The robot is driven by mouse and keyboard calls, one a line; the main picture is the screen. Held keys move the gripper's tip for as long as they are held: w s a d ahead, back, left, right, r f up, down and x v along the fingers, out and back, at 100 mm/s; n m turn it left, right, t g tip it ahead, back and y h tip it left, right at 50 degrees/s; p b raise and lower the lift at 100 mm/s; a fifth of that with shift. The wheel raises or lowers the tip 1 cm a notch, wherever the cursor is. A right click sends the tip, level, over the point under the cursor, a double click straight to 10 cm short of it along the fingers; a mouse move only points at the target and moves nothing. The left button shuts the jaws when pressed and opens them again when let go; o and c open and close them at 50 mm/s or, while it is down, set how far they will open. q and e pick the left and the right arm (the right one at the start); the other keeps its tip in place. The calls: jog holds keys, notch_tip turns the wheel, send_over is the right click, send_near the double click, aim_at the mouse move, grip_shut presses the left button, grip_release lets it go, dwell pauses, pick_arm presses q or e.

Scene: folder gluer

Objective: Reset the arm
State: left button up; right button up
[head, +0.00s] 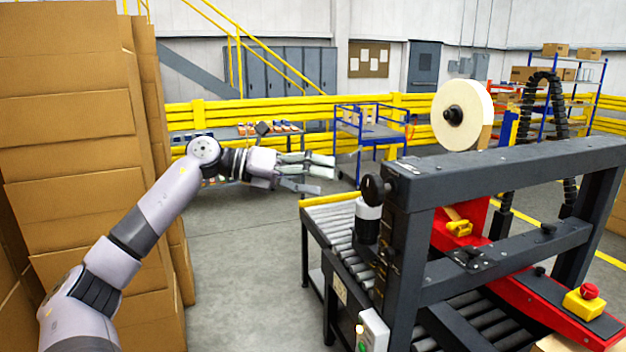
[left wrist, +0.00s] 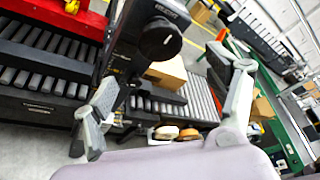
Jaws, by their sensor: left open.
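My left arm comes in from the left in the head view and reaches out to the right. My left gripper (head: 325,174) points right, with its fingers spread and nothing between them. It is in the air over the grey floor, left of the taping machine (head: 415,220). In the left wrist view the two fingers of my left gripper (left wrist: 160,78) stand wide apart, with the machine and a roller conveyor showing behind them. My right arm and gripper are not in view.
Tall stacks of cardboard (head: 70,130) stand close on the left. A roller conveyor (head: 338,222) runs into the machine, which carries a tape roll (head: 462,115) and a red stop button (head: 589,291). A blue cart (head: 372,135) stands behind. The floor (head: 240,260) between stacks and conveyor is clear.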

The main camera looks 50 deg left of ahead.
pick_arm(q)
jog(key=shift+s+a, duration=0.25)
jog(key=shift+s, duration=0.05)
dwell(0.5)
